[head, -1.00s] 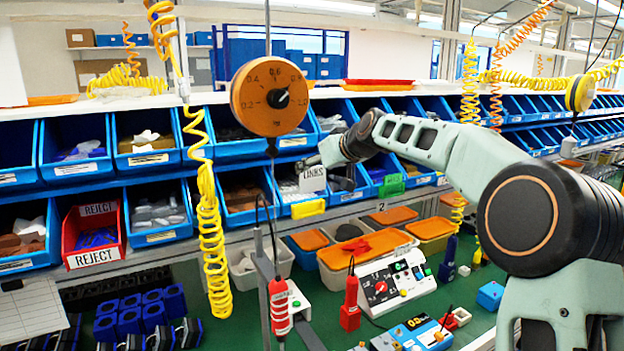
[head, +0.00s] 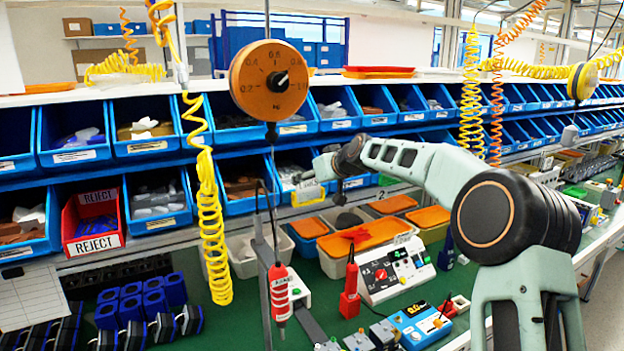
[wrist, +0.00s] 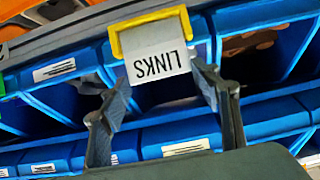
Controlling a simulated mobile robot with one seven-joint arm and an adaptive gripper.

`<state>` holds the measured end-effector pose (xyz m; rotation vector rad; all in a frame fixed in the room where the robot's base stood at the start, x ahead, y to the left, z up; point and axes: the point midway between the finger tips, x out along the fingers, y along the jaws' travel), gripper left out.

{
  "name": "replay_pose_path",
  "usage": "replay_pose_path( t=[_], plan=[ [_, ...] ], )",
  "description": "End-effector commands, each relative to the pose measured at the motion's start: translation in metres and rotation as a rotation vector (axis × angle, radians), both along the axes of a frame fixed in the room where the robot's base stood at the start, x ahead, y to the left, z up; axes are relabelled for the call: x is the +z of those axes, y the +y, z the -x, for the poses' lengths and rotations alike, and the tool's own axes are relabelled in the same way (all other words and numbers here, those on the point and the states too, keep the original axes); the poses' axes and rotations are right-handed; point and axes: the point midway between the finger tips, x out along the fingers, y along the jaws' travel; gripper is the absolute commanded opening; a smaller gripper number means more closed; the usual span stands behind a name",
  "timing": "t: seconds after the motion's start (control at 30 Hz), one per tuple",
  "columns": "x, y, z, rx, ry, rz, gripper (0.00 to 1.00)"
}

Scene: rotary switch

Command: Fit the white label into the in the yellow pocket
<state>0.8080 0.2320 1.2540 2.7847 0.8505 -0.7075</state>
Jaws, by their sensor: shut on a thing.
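The white label (wrist: 158,64), printed LINKS, appears upside down in the wrist view. My gripper (wrist: 162,80) is shut on it, with one finger at each side edge. The yellow pocket (wrist: 152,20) is a U-shaped frame on the front of a blue bin. The label's lower end lies between the pocket's side arms and reaches its base strip. How deep it sits behind the rim cannot be told. In the head view my gripper (head: 322,172) is at the bin front, with the label (head: 308,184) small at the yellow pocket (head: 308,196).
Blue bins (head: 155,205) fill two shelf rows around the pocket. A red REJECT bin (head: 93,222) stands at the left. Yellow coiled hoses (head: 212,230) and a round orange gauge (head: 269,80) hang in front of the shelves. Below are orange-lidded boxes (head: 358,236) and a control box (head: 396,270).

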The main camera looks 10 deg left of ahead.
Motion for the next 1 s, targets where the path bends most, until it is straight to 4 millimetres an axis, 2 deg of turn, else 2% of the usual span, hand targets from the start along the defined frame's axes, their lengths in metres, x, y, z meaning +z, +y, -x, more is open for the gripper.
replay_pose_path(
  t=[0.07,0.1,0.23,0.67,1.0],
  plan=[
    [-0.004,0.000,0.000,0.000,0.000,0.000,0.41],
    [-0.003,0.000,0.000,0.000,0.000,0.000,0.60],
    [-0.002,0.000,0.000,0.000,0.001,0.001,0.75],
    [0.003,-0.002,0.002,-0.001,0.000,0.000,0.75],
    [0.028,-0.032,0.044,-0.003,-0.003,0.002,0.75]
  ],
)
